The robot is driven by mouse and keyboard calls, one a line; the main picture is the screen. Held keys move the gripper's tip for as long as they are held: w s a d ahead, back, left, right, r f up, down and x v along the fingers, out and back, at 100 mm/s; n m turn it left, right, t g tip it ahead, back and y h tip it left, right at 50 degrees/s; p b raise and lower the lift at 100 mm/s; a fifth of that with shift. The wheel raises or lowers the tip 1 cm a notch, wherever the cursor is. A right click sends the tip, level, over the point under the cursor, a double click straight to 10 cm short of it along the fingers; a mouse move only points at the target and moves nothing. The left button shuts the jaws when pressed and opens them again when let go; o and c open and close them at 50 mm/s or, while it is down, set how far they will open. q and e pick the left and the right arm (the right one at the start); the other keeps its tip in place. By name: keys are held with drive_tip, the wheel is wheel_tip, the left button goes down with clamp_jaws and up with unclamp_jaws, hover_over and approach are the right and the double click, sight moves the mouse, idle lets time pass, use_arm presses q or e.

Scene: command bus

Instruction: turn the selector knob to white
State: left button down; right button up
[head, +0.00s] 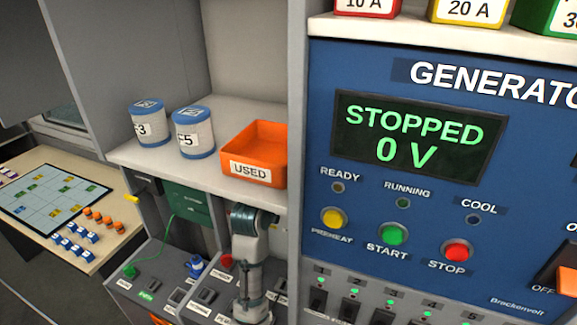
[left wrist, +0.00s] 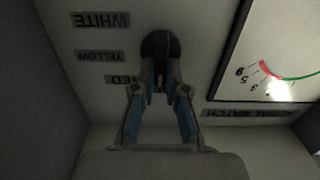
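The selector knob (left wrist: 160,43) is dark and round, on a pale panel in the left wrist view. Upside-down labels stand to its left: WHITE (left wrist: 101,20), YELLOW (left wrist: 100,56) and a partly hidden one ending in "ED" (left wrist: 123,80). My left gripper (left wrist: 161,72) has its fingers drawn close together on the knob's grip, covering its lower part in the picture. The knob's pointer direction is hard to make out. In the head view my left arm shows below the shelf, but the gripper and knob are hidden. My right gripper is not in view.
A lit gauge (left wrist: 280,55) is right of the knob. In the head view, a shelf (head: 118,154) holds two canisters (head: 147,122) (head: 193,132) and an orange USED bin (head: 256,148) above my arm. The blue generator panel (head: 330,230) stands right. Switch consoles (head: 165,290) lie below.

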use_arm(q)
drive_tip(key=shift+r+m, duration=0.1)
drive_tip(key=shift+m, duration=0.3)
drive_tip(key=f+m+p, duration=0.1)
drive_tip(key=m+p, duration=0.3)
drive_tip(key=m, duration=0.3)
drive_tip(key=d+f+m+p, duration=0.1)
drive_tip(key=m+p, duration=0.3)
drive_tip(key=m, duration=0.4)
drive_tip(key=f+m+p, duration=0.1)
drive_tip(key=m+p, duration=0.4)
drive_tip(key=m, duration=0.3)
drive_tip(key=shift+s+d+f, duration=0.2)
drive_tip(key=shift+s+f, duration=0.05)
drive_tip(key=shift+s, duration=0.05)
drive_tip(key=shift+f, duration=0.1)
idle(0.3)
drive_tip(key=c, duration=1.2)
unclamp_jaws()
drive_tip(key=shift+r, duration=0.2)
drive_tip(key=shift+r, duration=0.15)
